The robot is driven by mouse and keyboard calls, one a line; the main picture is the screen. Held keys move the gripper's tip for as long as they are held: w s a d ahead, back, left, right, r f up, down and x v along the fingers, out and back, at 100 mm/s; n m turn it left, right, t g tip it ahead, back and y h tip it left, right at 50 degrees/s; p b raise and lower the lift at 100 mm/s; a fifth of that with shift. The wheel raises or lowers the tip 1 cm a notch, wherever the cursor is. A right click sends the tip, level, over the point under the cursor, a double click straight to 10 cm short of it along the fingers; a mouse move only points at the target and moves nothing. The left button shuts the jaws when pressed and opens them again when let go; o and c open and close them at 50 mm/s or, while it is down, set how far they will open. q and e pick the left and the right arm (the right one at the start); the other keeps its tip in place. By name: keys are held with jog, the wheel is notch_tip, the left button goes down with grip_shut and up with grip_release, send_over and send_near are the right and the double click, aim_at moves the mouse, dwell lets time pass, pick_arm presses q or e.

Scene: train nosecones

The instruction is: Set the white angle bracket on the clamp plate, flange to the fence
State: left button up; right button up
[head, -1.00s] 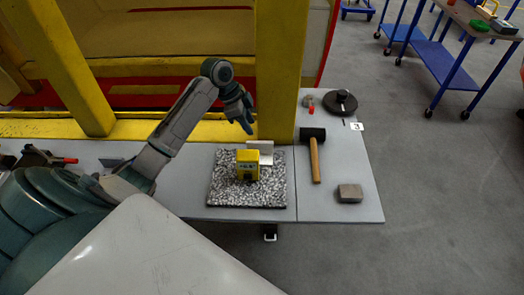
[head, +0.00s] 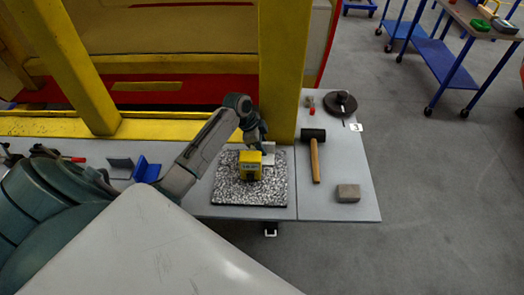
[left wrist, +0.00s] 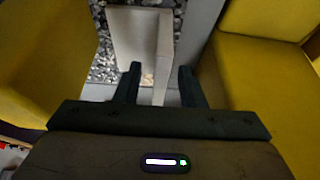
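The white angle bracket (head: 269,150) stands on a speckled stone plate (head: 230,193), just behind a yellow block (head: 250,171). My left gripper (head: 262,147) is down at the bracket in the head view. In the left wrist view my left gripper (left wrist: 159,80) is open, with one finger on each side of the bracket's upright flange (left wrist: 163,45). Gaps show between flange and fingers. A blue angled piece (head: 147,170) and a dark grey piece (head: 121,167) stand on the bench to the left; I cannot tell whether either is the clamp plate or fence. My right gripper is out of view.
A mallet (head: 315,155), a grey block (head: 348,192) and a dark round item (head: 340,103) lie on the bench's right part. A yellow post (head: 284,70) rises close behind the bracket; it also fills the right of the left wrist view (left wrist: 255,80).

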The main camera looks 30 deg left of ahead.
pick_arm(q)
grip_shut()
jog(key=shift+r, duration=0.1)
